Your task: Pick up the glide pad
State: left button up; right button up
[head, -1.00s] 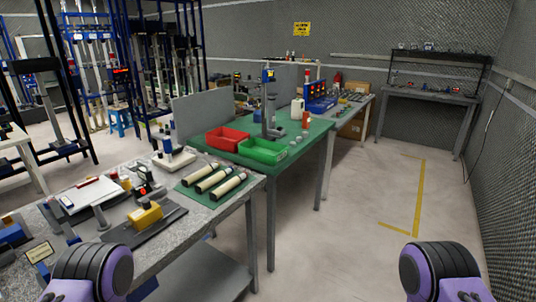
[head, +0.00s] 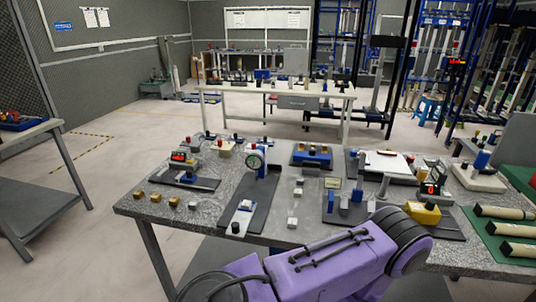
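I cannot tell for sure which thing is the glide pad. A speckled granite table (head: 135,207) stands in front of me with many small devices. At its left front are small gold blocks (head: 155,197) and small grey blocks (head: 192,205). Small light blocks (head: 292,222) also lie near the middle. A dial gauge stand (head: 262,172) on a dark plate stands left of the middle. A purple arm link of mine covers the table's front edge and hides part of it. Neither gripper shows.
A yellow block device (head: 422,213) sits on a dark plate at the right. Pale cylinders (head: 505,212) lie on a green mat at the right edge. A white table (head: 225,97) stands behind, and a grey bench (head: 40,165) at the left. The floor (head: 110,160) between them is clear.

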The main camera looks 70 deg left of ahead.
aim_at(246, 204)
jog(key=z, duration=0.4)
jog(key=i, duration=0.65)
jog(key=u, duration=1.7)
